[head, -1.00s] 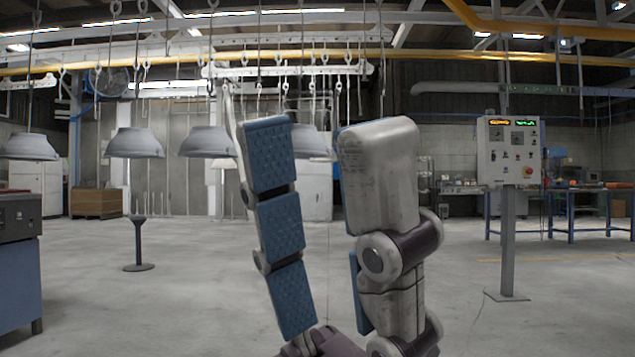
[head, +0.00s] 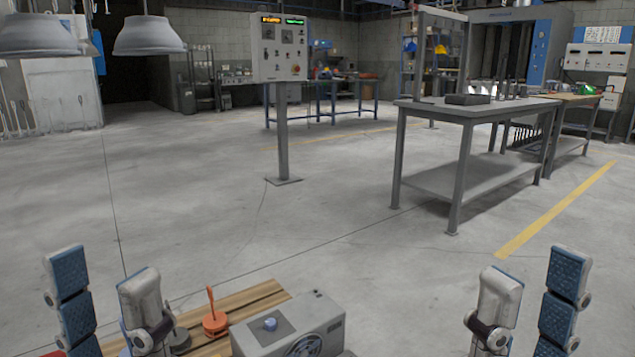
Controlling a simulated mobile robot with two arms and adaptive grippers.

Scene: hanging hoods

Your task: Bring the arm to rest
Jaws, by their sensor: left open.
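My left gripper (head: 102,268) is at the bottom left of the head view, with its blue-padded fingers upright and apart. It is open and nothing shows between its fingers. My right gripper (head: 535,268) is at the bottom right, with its fingers also upright and spread, and looks empty. The lower parts of both grippers and the arms behind them are cut off by the frame's bottom edge. Two grey hanging hoods (head: 148,36) show at the top left, far beyond the grippers.
Between the grippers, low in view, are a grey box with a blue knob (head: 287,325) and wooden planks (head: 250,297) with an orange object (head: 214,322). A control panel post (head: 282,135) and a grey table (head: 480,108) stand beyond. The floor between is clear.

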